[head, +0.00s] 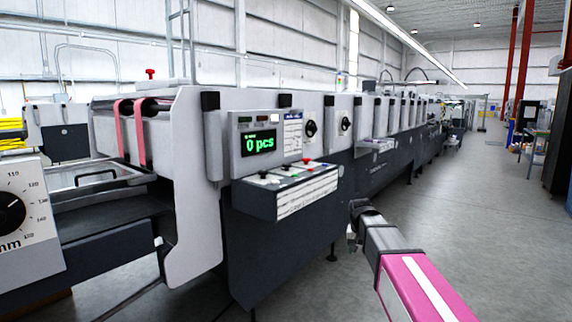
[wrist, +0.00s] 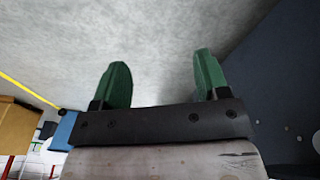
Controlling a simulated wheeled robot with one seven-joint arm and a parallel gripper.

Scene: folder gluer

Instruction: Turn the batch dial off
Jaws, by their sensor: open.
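The long grey folder gluer (head: 190,190) runs from the left foreground to the back. Two round black dials, a nearer one (head: 310,128) and a farther one (head: 345,124), sit on its pale upper panels, right of the display. Their labels are too small to read, so I cannot tell which is the batch dial. My gripper (wrist: 160,68) has two green fingers set wide apart, with nothing between them. In the head view, my arm's end is low and right of the control box, apart from the dials. No dial shows in the wrist view.
A green display (head: 258,144) reads "0 pcs". Below it, a control box (head: 285,190) with small knobs juts out. A large mm dial (head: 10,213) is at the far left. The floor aisle (head: 480,220) on the right is clear.

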